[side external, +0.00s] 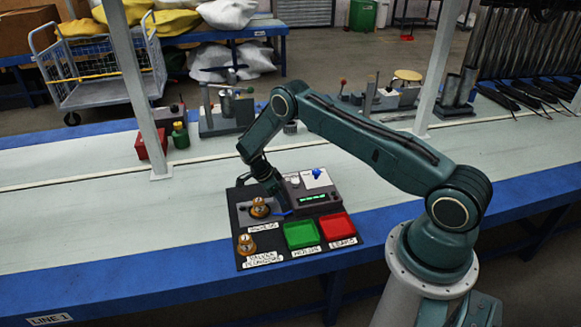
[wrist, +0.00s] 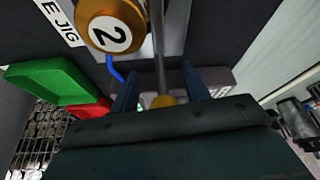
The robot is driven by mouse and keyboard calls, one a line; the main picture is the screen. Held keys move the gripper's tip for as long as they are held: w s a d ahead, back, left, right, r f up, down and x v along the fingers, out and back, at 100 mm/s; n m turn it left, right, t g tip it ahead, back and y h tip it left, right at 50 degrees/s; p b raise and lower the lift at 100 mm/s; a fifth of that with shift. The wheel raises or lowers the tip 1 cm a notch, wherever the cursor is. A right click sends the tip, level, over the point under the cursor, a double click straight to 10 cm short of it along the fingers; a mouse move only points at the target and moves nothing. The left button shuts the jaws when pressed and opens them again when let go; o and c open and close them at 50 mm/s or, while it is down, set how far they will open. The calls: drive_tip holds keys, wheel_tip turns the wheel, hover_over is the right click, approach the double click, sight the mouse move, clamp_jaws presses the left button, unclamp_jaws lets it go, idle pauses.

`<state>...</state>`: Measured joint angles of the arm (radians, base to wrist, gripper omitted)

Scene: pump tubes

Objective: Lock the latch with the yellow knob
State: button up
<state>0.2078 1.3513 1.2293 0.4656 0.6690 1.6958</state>
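In the wrist view, a yellow knob (wrist: 163,100) sits at the end of a thin metal rod, the latch lever (wrist: 159,45), close to the gripper body. The two blue fingers of my gripper (wrist: 161,84) stand apart on either side of the rod, with visible gaps, so the gripper is open around it. A brass valve (wrist: 113,28) marked "2" is just beyond, left of the rod. In the side external view my gripper (side external: 274,190) reaches down beside this valve (side external: 260,207) on the black board (side external: 243,195). The knob cannot be made out there.
A second brass valve (side external: 246,245) stands at the board's front left. A green tray (side external: 301,234) and a red tray (side external: 335,227) are on the right. A grey box with a green display (side external: 312,198) is behind them. A blue tube (wrist: 113,68) runs near the valve.

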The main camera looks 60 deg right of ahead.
drive_tip(key=shift+w+r, duration=0.1)
drive_tip(key=v, duration=1.3)
drive_tip(key=shift+r, duration=0.3)
drive_tip(key=shift+a+r, duration=0.1)
